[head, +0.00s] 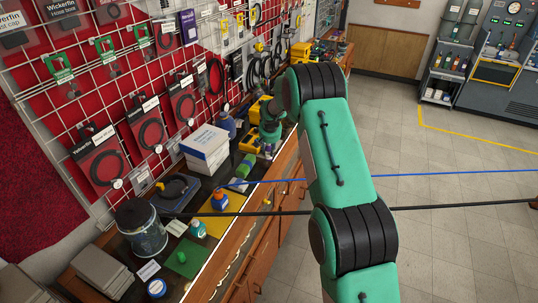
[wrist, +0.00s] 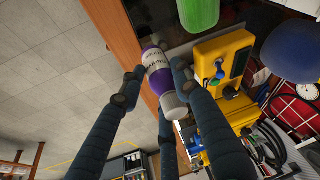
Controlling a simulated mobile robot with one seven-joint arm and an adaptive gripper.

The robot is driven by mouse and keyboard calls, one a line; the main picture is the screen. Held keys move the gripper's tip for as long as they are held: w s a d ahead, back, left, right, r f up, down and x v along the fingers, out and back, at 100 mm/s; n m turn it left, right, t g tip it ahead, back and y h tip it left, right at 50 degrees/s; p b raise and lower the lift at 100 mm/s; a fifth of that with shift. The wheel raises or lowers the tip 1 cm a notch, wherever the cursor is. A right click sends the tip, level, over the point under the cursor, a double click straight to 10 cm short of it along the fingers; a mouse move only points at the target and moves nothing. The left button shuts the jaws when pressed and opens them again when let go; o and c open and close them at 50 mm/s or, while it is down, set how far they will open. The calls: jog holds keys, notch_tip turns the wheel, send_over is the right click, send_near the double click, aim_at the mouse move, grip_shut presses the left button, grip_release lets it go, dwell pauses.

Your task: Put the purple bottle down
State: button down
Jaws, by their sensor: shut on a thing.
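The purple bottle (wrist: 160,79) has a white label and a pale cap. In the wrist view it sits between the fingers of my gripper (wrist: 157,73), which is shut on it. The bottle is beside the counter's wooden front edge (wrist: 151,30) in that view. In the head view my gripper (head: 265,133) is over the far part of the counter, and only a small purple-and-white bit of the bottle (head: 268,149) shows below it. My arm hides part of the counter there. I cannot tell whether the bottle's base touches the counter.
A yellow device (wrist: 222,62) stands close to the bottle, with a green bottle (wrist: 199,10) and a blue rounded object (wrist: 293,50) nearby. White boxes (head: 206,145) and a dark can (head: 141,228) stand on the counter. A blue rope (head: 440,174) and a black rope (head: 450,206) cross the aisle.

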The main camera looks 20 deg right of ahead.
aim_at(269, 153)
jog(key=shift+w, duration=0.2)
jog(key=shift+f, duration=1.75)
jog(key=shift+f, duration=0.15)
jog(key=c, duration=1.2)
grip_release()
jog(key=shift+v, duration=6.2)
